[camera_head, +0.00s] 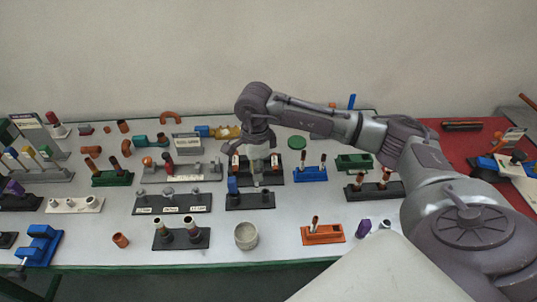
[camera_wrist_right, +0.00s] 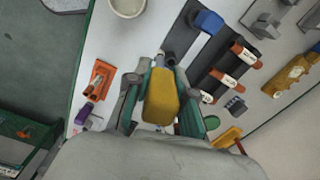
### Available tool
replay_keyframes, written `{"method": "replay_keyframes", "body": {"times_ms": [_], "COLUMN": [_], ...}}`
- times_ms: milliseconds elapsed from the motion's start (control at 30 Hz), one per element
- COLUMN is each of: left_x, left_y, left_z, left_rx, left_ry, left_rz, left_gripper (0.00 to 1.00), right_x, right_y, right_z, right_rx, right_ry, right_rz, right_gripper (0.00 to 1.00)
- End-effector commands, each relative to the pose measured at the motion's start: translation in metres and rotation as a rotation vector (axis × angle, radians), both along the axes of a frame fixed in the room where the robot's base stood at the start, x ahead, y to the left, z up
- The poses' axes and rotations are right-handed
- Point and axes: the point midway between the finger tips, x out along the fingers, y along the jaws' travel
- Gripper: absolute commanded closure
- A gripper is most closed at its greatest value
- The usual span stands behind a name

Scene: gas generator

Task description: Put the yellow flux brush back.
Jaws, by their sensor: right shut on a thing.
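My right gripper (camera_wrist_right: 157,75) is shut on the yellow flux brush (camera_wrist_right: 160,98), with a finger on either side of its thick yellow handle in the right wrist view. The brush's far end is hard to make out. In the head view the right gripper (camera_head: 258,168) points down over the middle of the table, in front of a black stand with copper pieces; I cannot make out the brush there. A grey rack (camera_head: 38,176) at the far left holds several tools with coloured handles. My left gripper is not in view.
A black stand with a blue piece (camera_head: 250,202), a blue stand (camera_head: 310,174) and a green stand (camera_head: 354,163) are near the right gripper. A grey cup (camera_head: 246,236) and an orange stand (camera_head: 323,235) stand near the front edge. Bare table shows between the stands.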

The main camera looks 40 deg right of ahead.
Motion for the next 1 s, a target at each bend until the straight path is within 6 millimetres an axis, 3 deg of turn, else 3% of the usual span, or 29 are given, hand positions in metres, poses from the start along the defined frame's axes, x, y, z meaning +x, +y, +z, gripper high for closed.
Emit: {"method": "replay_keyframes", "body": {"times_ms": [100, 300, 800, 1000], "left_x": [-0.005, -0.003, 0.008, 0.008], "left_y": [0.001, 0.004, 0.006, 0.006], "left_z": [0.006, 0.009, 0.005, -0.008], "left_rx": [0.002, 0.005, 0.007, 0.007], "left_ry": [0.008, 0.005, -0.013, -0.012], "left_rz": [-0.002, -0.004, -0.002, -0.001], "left_gripper": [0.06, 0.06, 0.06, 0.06], "right_x": [0.014, 0.024, 0.025, 0.025], "right_y": [-0.024, -0.045, -0.046, -0.046], "right_z": [-0.008, -0.016, -0.019, -0.034], "right_rx": [-0.009, -0.017, -0.018, -0.018], "right_ry": [0.008, 0.009, 0.008, 0.011], "right_rz": [-0.317, -0.596, -0.626, -0.625], "right_gripper": [1.0, 1.0, 1.0, 1.0]}}
